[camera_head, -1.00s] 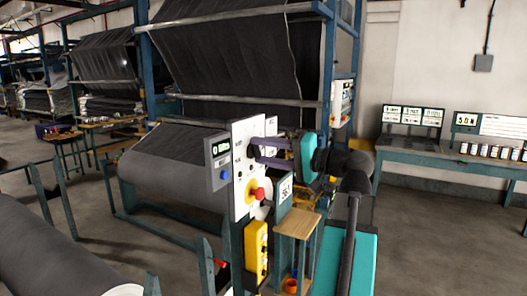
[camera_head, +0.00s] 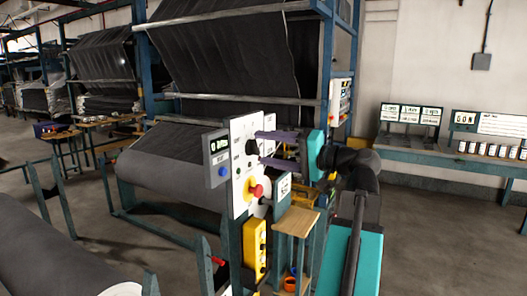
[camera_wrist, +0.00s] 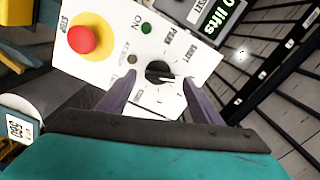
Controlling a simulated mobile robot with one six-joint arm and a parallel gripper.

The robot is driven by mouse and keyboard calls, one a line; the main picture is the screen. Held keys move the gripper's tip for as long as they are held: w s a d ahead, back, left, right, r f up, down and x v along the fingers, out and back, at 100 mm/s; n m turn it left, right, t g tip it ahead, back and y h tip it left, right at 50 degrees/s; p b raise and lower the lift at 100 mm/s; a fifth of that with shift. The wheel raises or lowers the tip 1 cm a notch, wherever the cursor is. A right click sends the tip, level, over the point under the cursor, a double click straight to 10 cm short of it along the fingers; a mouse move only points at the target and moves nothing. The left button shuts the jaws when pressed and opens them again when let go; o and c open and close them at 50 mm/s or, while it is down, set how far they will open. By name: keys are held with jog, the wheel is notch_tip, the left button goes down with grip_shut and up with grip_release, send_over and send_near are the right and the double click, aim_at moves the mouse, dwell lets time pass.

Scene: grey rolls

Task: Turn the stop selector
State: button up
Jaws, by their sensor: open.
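The white control panel (camera_head: 238,184) stands upright in the middle of the head view. The stop selector, a round black knob with a pale pointer (camera_wrist: 158,71), is on the panel's face; it also shows in the head view (camera_head: 252,147). In the wrist view, text labels surround the knob, too blurred to read fully. My gripper (camera_head: 262,148) is open, its two purple fingers pointing at the panel. In the wrist view my gripper (camera_wrist: 160,80) has one fingertip on either side of the knob. I cannot tell whether they touch it.
A red mushroom button on a yellow disc (camera_wrist: 82,38) sits near the knob, with a green button (camera_wrist: 146,28) also close. A grey display box (camera_head: 216,158) is on the panel's left. A yellow control box (camera_head: 255,248) and small wooden table (camera_head: 296,221) stand below.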

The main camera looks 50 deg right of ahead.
jog(key=b+v, duration=0.3)
jog(key=v, duration=0.9)
dwell(0.6)
